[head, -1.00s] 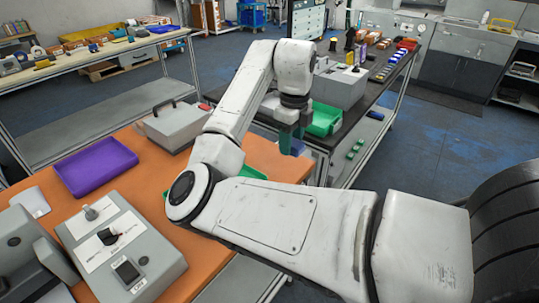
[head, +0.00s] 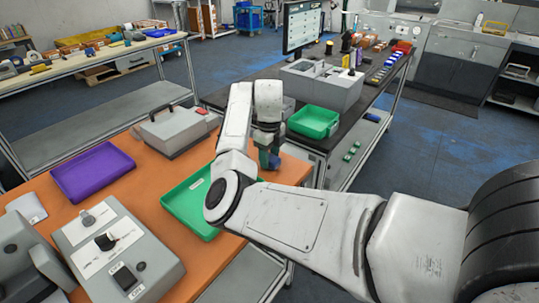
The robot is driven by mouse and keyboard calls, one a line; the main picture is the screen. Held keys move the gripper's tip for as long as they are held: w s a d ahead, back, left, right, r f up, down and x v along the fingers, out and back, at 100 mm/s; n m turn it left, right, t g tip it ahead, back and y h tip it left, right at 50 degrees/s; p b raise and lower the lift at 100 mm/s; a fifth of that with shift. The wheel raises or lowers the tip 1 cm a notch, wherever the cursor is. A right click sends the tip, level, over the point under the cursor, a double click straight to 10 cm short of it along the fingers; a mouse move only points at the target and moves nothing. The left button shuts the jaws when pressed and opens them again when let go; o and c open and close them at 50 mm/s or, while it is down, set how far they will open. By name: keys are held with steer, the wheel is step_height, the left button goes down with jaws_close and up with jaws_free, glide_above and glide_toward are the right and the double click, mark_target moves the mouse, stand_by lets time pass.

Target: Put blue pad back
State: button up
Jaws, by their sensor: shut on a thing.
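My gripper (head: 268,152) hangs from my arm over the far right part of the orange table (head: 150,170). It is shut on the blue pad (head: 274,163), a small dark blue piece only partly visible. A green tray (head: 184,212) lies on the orange table, left of my gripper and partly hidden by my arm. A second green tray (head: 315,120) sits on the black table (head: 250,84), right of and beyond my gripper. I cannot tell how high the pad is above the table.
A purple tray (head: 93,172) and a grey case (head: 175,131) stand on the orange table. A grey control box (head: 118,248) stands at the front left. A grey machine (head: 322,88) and a monitor (head: 302,27) stand on the black table.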

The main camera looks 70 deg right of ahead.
mark_target(270, 157)
steer(key=shift+f, duration=0.25)
steer(key=o, duration=1)
step_height(270, 157, up, 12)
steer(key=shift+r+b, duration=0.15)
steer(key=shift+b, duration=0.6)
